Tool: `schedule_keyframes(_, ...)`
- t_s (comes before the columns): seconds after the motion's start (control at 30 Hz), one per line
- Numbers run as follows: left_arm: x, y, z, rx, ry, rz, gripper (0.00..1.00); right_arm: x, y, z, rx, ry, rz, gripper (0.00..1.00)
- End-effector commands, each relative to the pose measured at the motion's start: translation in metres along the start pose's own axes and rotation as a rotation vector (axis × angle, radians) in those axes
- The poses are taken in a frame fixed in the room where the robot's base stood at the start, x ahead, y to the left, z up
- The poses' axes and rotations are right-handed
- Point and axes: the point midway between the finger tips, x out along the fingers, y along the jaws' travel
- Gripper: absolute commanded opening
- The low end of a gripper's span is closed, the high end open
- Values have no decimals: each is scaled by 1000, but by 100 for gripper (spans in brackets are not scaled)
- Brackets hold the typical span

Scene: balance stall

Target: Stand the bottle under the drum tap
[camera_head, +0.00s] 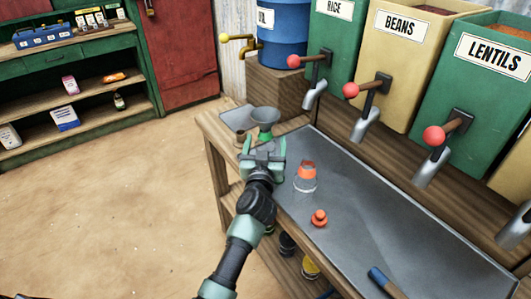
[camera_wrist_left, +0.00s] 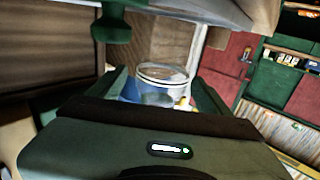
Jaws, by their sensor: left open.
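The blue drum (camera_head: 290,38) stands on a wooden block at the back. Its brass tap (camera_head: 246,41) with a yellow knob points left. My left gripper (camera_head: 264,143) is open over the bench's left end, apart from the bottle. My right gripper is out of view.
An orange stopper (camera_head: 319,218) lies near the bench's front edge, with a blue-handled tool (camera_head: 386,283) farther right. A grey plate (camera_head: 238,118) lies at the left end. Bins with red-knobbed levers (camera_head: 435,136) overhang the back. The middle of the bench top is clear.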

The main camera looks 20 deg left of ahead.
Motion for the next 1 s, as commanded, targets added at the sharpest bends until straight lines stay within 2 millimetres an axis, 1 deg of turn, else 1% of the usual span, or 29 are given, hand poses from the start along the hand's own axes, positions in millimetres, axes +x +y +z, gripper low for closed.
schedule_keyframes(0.1,5,0,0,-1,0,0,78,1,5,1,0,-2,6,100)
schedule_keyframes(0.27,5,0,0,-1,-1,0,78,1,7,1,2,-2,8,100)
schedule_keyframes(0.3,5,0,0,-1,0,0,73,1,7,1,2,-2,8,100)
schedule_keyframes(0.37,5,0,0,-1,0,0,56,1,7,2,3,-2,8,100)
schedule_keyframes(0.4,5,0,0,0,0,0,45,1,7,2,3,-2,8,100)
schedule_keyframes(0.47,5,0,0,0,0,0,28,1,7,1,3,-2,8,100)
schedule_keyframes(0.5,5,0,0,0,-1,0,17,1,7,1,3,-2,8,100)
schedule_keyframes(0.57,5,0,-1,0,1,0,2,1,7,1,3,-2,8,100)
schedule_keyframes(0.73,5,0,-1,0,1,0,2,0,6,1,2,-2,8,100)
schedule_keyframes(0.8,5,0,-5,1,2,0,2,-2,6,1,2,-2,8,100)
schedule_keyframes(0.87,5,0,-12,2,4,1,2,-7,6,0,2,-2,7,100)
schedule_keyframes(1.0,5,-1,-40,3,6,1,2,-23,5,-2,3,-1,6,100)
